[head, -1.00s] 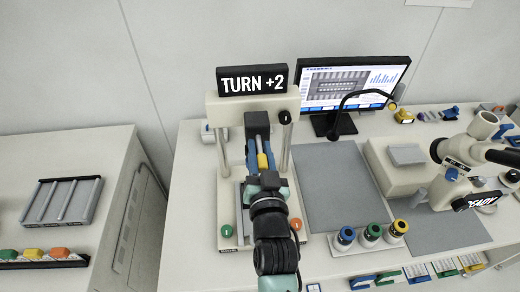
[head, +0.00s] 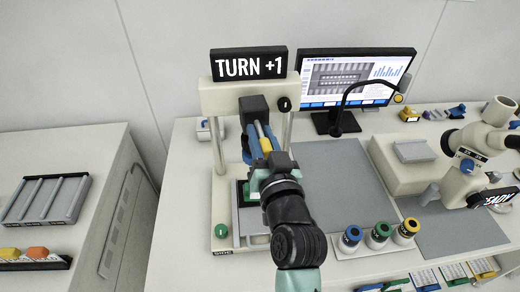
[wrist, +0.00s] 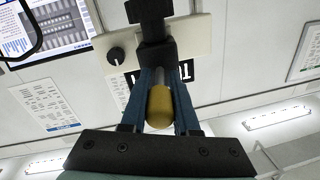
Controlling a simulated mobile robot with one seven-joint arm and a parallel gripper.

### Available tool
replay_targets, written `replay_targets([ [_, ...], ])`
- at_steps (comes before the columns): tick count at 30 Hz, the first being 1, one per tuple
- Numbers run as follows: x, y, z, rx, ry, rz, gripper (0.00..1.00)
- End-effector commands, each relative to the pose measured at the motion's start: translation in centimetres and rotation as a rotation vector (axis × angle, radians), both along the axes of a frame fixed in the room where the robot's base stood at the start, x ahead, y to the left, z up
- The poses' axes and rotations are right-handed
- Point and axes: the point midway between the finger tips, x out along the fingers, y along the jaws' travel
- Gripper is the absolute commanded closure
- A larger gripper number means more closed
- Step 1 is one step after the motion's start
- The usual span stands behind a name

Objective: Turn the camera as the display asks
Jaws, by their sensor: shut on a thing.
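The display (head: 248,65) on top of the camera stand reads "TURN +1". The black camera body (head: 254,107) hangs at the front of the stand's pale crossbar (head: 219,99). My gripper (head: 259,131) reaches up to it from below, its blue fingers shut on the camera's lower part. A yellow cylinder (head: 265,142) shows between the fingers. In the wrist view the fingers (wrist: 158,68) close in around the dark camera part (wrist: 152,30), with the yellow cylinder (wrist: 159,105) between them. The fingers partly hide the grip.
A black knob (head: 284,103) sits on the crossbar's right. A monitor (head: 357,78) and its thin curved lamp arm stand behind right. Blue, green and yellow-capped jars (head: 378,234) stand front right, a microscope (head: 465,160) further right. The grey mat (head: 340,180) is clear.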

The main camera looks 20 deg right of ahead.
Motion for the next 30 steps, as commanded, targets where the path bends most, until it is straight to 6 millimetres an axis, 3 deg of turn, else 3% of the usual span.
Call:
replay_targets([
  [12,-0.3,-1.7,-0.4,-0.007,-0.008,0.166,1.0],
  [27,-0.4,-1.7,0.1,-0.011,-0.007,0.227,1.0],
  [28,-0.4,-1.7,0.1,-0.011,-0.007,0.227,0.68],
  [30,-0.4,-1.6,0.1,-0.011,-0.007,0.227,0.55],
])
